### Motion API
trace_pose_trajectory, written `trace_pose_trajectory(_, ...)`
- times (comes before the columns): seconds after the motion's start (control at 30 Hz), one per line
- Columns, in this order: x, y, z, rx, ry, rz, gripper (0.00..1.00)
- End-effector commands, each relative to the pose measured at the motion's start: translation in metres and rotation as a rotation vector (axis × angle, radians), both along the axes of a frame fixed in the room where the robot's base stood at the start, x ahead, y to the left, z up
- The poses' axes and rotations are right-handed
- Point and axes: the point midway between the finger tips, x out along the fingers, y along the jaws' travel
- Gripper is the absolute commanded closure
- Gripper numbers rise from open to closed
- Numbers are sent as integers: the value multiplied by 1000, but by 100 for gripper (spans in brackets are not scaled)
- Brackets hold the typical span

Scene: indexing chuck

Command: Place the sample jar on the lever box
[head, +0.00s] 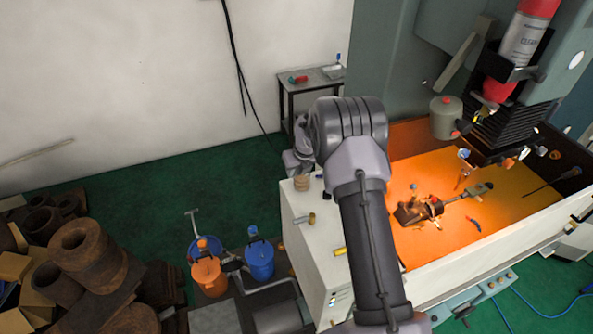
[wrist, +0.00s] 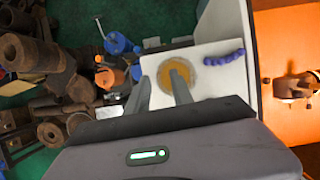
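A small round jar with an amber-brown middle and pale rim, seemingly the sample jar (wrist: 181,73), stands on a white top surface (wrist: 211,86). In the head view a small tan jar (head: 302,184) stands near that surface's far left corner. My gripper (wrist: 159,76) is open and empty, its two fingers apart. In the wrist view the jar appears just beyond the fingertips, nearest the right one; I cannot tell the height gap. I cannot tell for sure which thing is the lever box; a brown block with a rod (head: 412,212) lies in the orange-lit basin.
A purple wavy item (wrist: 224,58) lies right of the jar. A red-topped canister (head: 523,40) hangs over the basin.

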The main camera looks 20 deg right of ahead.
Motion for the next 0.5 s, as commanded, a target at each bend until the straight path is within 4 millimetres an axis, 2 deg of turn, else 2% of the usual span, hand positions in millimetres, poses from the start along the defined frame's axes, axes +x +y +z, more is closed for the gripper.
trace_pose_trajectory(0.17,-8,-1,25,-1,-5,0,72)
trace_pose_trajectory(0.5,-37,-3,97,-1,-4,0,72)
